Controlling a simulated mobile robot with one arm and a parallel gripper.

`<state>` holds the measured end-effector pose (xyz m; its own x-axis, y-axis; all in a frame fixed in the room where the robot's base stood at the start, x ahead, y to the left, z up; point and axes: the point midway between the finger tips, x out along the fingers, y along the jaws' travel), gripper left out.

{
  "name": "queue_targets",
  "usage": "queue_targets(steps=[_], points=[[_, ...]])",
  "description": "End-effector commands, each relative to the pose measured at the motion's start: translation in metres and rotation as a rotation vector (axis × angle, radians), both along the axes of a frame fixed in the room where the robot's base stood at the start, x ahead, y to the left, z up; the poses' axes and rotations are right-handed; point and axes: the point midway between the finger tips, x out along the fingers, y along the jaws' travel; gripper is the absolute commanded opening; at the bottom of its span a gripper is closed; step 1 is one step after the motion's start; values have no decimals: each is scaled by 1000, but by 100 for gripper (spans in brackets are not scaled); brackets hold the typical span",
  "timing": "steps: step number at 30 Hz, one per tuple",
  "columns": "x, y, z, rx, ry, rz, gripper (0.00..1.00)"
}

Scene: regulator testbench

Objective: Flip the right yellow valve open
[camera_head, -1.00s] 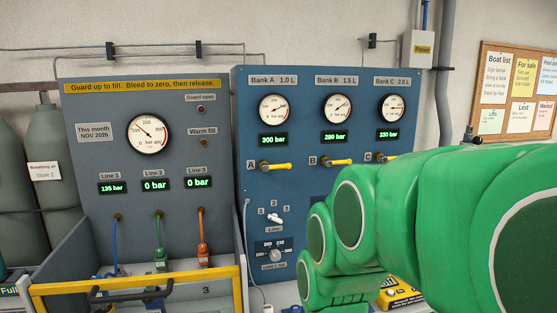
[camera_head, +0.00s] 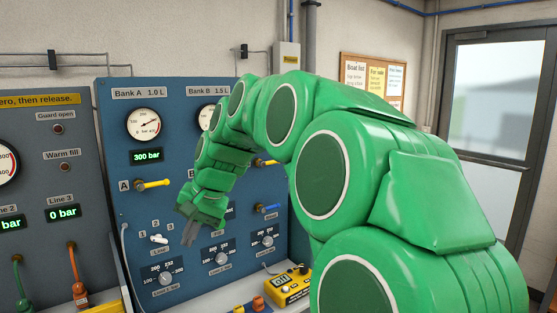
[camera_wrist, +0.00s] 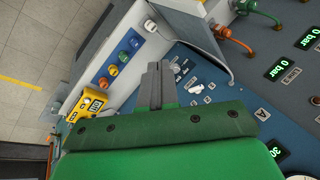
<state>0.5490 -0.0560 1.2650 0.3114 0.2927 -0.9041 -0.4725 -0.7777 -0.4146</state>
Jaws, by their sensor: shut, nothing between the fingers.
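On the blue panel, the yellow lever of valve A (camera_head: 153,184) points right. Further right, a yellow lever (camera_head: 268,162) shows just past my arm, which partly hides it; it seems to be the Bank C valve. Bank B's lever is hidden behind my arm. My gripper (camera_head: 188,238) is shut and empty, pointing down in front of the lower panel near the white line selector (camera_head: 158,239). It is left of and below the right yellow lever, well apart from it. The wrist view shows the closed fingers (camera_wrist: 154,66) over the panel; no yellow lever is clear there.
A blue lever (camera_head: 268,208) sits below the right yellow one. Limit dials (camera_head: 222,259) line the lower panel. A yellow box (camera_head: 290,287) stands on the bench; it also shows in the wrist view (camera_wrist: 90,102). A grey panel with hoses (camera_head: 45,190) is at left.

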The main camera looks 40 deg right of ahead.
Motion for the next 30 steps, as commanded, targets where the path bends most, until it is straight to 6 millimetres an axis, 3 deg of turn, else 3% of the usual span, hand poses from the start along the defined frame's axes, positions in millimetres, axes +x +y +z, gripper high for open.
queue_targets(steps=[6,15,24,30], points=[[48,-43,26,68,-62,-127,0],[102,-116,59,157,-150,-308,0],[139,-203,85,236,-237,-492,0],[152,-266,99,280,-296,-618,0]])
